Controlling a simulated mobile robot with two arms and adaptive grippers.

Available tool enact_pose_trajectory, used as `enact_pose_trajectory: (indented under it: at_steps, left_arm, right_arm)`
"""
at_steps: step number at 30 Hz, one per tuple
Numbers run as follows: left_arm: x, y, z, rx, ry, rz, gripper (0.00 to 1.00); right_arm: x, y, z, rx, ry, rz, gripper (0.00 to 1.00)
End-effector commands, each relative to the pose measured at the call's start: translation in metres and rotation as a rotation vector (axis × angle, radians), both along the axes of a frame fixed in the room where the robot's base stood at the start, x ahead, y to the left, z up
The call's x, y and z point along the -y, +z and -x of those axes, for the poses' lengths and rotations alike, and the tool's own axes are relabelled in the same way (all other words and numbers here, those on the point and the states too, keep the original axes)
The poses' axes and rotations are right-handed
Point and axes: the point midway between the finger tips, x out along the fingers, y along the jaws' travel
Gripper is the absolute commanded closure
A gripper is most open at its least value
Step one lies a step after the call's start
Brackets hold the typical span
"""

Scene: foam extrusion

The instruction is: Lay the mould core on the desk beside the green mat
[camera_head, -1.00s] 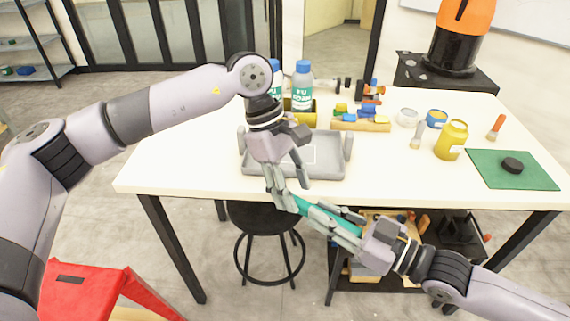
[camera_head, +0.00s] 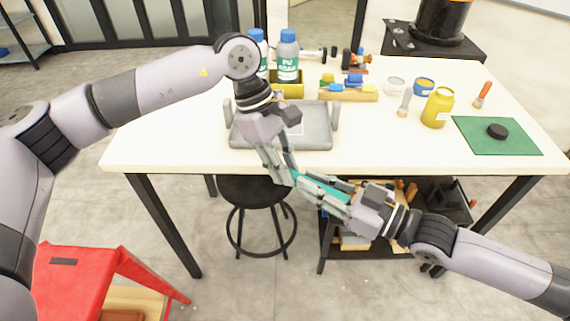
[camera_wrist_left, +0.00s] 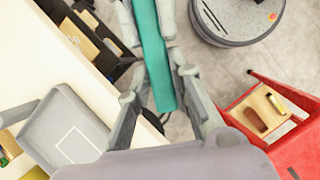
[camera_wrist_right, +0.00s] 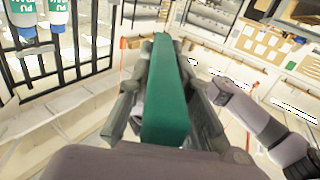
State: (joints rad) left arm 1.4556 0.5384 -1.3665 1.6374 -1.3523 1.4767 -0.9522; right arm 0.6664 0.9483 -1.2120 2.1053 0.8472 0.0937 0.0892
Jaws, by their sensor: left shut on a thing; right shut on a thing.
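The mould core appears to be the long teal bar (camera_head: 318,186). It is held in the air in front of the desk's near edge, tilted down to the right in the head view. My left gripper (camera_head: 283,176) is shut on its left end. My right gripper (camera_head: 334,198) is shut on it farther right. The bar also shows between the fingers in the left wrist view (camera_wrist_left: 152,50) and the right wrist view (camera_wrist_right: 166,95). The fingers hide parts of it. The green mat (camera_head: 480,145) lies at the desk's right, with a black disc (camera_head: 497,131) on it.
On the white desk (camera_head: 390,145) stand a grey tray (camera_head: 285,138), blue-capped bottles (camera_head: 288,60), a yellow jar (camera_head: 437,108) and brushes (camera_head: 404,103). The desk is clear left of the mat along the front. A black stool (camera_head: 255,190) stands below the grippers.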

Motion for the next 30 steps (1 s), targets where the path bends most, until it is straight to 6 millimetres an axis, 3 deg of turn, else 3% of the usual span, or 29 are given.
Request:
enact_pose_trajectory:
  at_steps: [5,9,10,20,30]
  left_arm:
    - [0.0001,0.0002,-0.0001,0.0,0.0,0.0,0.99]
    - [0.0001,0.0002,-0.0002,0.001,0.0,0.0,1.0]
    - [0.0001,0.0004,-0.0002,0.001,0.0,0.0,1.0]
    - [0.0001,0.0004,-0.0002,0.001,0.0,0.0,1.0]
    - [0.0,0.0003,-0.0001,0.001,0.0,0.0,1.0]
  right_arm:
    - [0.0,0.0003,0.0001,0.0,0.0,-0.001,1.0]
    - [-0.0001,0.0003,0.0002,0.0,0.0,-0.001,1.0]
    - [-0.0001,0.0003,0.0002,0.0,0.0,-0.001,0.8]
    - [-0.0001,0.0001,0.0002,0.0,0.0,0.0,0.57]
    - [0.0017,-0.0001,0.0008,0.0,0.0,0.0,0.57]
